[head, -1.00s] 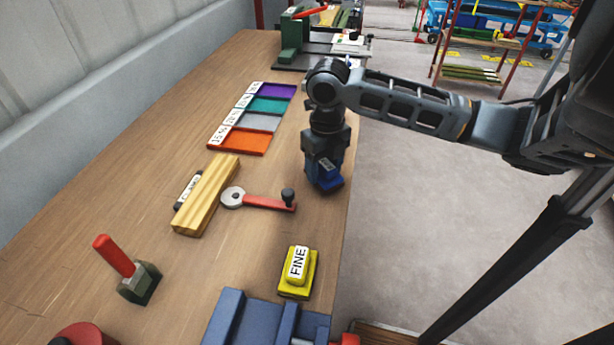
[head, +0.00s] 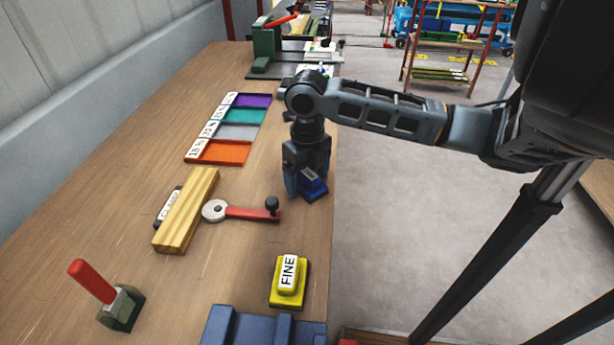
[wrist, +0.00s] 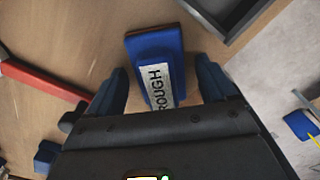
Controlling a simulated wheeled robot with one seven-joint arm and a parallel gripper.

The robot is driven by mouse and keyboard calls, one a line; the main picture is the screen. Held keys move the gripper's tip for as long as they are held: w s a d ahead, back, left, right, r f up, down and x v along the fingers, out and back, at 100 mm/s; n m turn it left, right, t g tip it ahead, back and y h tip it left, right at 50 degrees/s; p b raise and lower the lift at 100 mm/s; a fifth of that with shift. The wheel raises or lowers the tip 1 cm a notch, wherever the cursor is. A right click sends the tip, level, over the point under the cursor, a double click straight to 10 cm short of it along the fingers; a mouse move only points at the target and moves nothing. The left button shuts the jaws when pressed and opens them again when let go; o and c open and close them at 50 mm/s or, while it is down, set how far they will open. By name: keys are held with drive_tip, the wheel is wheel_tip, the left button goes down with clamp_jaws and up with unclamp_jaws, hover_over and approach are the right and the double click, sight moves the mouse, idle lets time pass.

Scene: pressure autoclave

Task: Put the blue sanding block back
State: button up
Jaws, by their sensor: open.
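The blue sanding block (head: 314,188) is on the wooden bench near its right edge, partly hidden by my gripper in the head view. In the wrist view, the block (wrist: 150,48) shows a white label reading "ROUGH". My gripper (head: 304,190) points down over it. Its two fingers (wrist: 163,88) are open, one on each side of the block, with gaps visible. A yellow sanding block (head: 288,275) labelled "FINE" sits closer to the front. A blue slotted holder (head: 240,326) shows at the bottom edge, partly cut off.
A red-handled crank (head: 245,213) lies just left of my gripper, beside a wooden block (head: 187,210). A colored tray row (head: 218,152) lies farther back. A red-handled tool (head: 118,307) stands at front left. A green machine (head: 268,50) stands at the back.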

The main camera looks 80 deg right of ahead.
sight(307, 172)
wheel_tip(307, 172, up, 12)
drive_tip(key=shift+r, duration=0.2)
idle(0.4)
idle(1.2)
